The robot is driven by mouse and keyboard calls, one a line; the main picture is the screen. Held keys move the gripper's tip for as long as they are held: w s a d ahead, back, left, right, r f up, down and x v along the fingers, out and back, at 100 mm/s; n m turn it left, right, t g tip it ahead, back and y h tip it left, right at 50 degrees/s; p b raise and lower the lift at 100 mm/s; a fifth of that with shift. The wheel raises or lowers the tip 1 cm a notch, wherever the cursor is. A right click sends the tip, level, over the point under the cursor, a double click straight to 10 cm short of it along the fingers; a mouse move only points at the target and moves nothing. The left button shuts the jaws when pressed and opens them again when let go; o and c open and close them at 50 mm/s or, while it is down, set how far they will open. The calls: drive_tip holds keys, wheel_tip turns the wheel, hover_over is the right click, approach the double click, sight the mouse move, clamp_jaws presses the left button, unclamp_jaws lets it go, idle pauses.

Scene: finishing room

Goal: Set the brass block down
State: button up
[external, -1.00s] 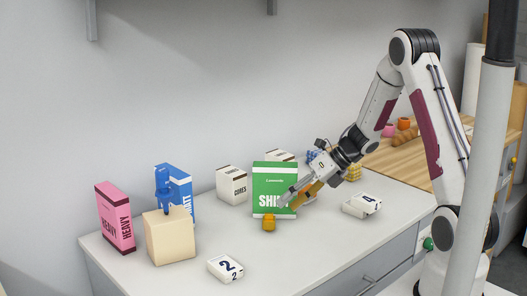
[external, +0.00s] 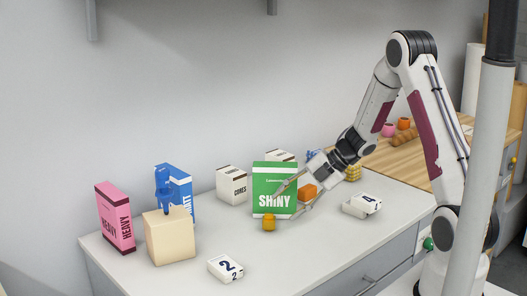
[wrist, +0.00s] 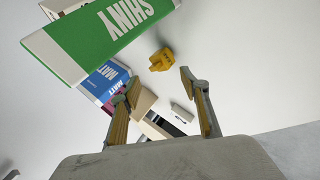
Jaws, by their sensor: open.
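The small yellow, brass-coloured block (external: 269,222) stands on the grey-white counter in front of the green SHINY box (external: 276,175). It also shows in the wrist view (wrist: 160,61), lying beyond my fingertips, with clear space around it. My gripper (external: 287,198) is open just right of and above the block, its fingers spread. In the wrist view my gripper (wrist: 158,82) has nothing between its fingertips. In the external view an orange patch shows between the fingers; I cannot tell what it belongs to.
The tan block (external: 170,235), pink HEAVY box (external: 116,217) and blue box (external: 180,190) stand at left. The number 2 block (external: 225,268) lies in front; the number 4 block (external: 366,204) is at right. The white CORES box (external: 231,185) stands behind. The front middle counter is clear.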

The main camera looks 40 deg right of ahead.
sight(269, 219)
drive_tip(key=m, duration=0.3)
drive_tip(key=shift+w+m, duration=0.1)
drive_tip(key=shift+m, duration=0.2)
drive_tip(key=m, duration=0.4)
drive_tip(key=shift+w+d, duration=0.1)
drive_tip(key=m, duration=0.6)
drive_tip(key=shift+x, duration=1.3)
drive_tip(key=shift+w+f, duration=0.1)
drive_tip(key=shift+x, duration=2.5)
